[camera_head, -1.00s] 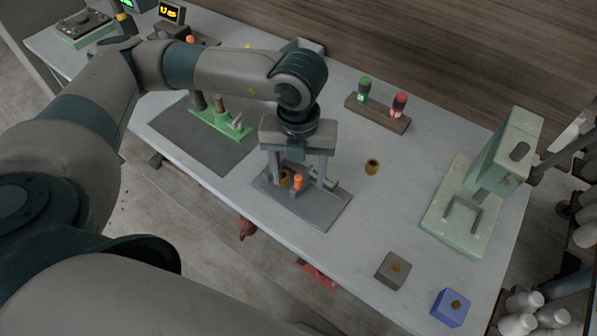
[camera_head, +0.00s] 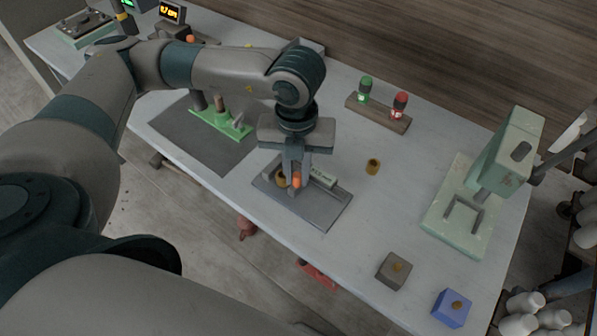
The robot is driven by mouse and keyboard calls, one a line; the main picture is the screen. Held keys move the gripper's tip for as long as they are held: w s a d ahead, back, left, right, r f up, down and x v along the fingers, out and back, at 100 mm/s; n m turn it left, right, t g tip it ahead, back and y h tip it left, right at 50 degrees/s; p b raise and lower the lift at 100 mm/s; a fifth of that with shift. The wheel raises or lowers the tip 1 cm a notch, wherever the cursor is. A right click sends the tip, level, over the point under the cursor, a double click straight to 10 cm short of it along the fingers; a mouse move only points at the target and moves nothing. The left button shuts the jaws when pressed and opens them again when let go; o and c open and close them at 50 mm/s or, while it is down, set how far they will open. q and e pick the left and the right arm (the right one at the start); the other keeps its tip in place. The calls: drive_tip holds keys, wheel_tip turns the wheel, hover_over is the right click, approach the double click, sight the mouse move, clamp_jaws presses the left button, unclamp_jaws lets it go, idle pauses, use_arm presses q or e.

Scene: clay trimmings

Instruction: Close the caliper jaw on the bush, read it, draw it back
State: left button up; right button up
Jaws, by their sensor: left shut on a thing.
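The caliper is a grey base plate (camera_head: 325,210) near the front edge of the table, with an orange-tipped jaw knob (camera_head: 297,180) and a pale labelled block (camera_head: 322,175). A brass-coloured bush (camera_head: 281,181) sits on the plate just left of the knob; the fingers partly hide it, and I cannot tell whether the jaw touches it. My left gripper (camera_head: 296,174) points down over the plate and is shut on the orange knob. A small display (camera_head: 172,13) at the back left shows orange digits, too small to read surely. My right gripper is not in view.
A loose brass bush (camera_head: 373,167) stands right of the plate. A grey block (camera_head: 392,270) and a blue block (camera_head: 452,307) lie at the front right. A pale green press (camera_head: 460,225) stands at right. Green and red bottles (camera_head: 399,105) stand on a wooden rack behind.

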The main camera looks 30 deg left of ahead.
use_arm(q)
drive_tip(key=shift+w+a+b, duration=0.2)
drive_tip(key=shift+a+b, duration=0.5)
drive_tip(key=shift+a, duration=0.5)
idle(1.0)
drive_tip(key=o, duration=1.4)
drive_tip(key=shift+r, duration=0.1)
wheel_tip(320, 180, up, 8)
drive_tip(key=p, duration=0.4)
idle(0.5)
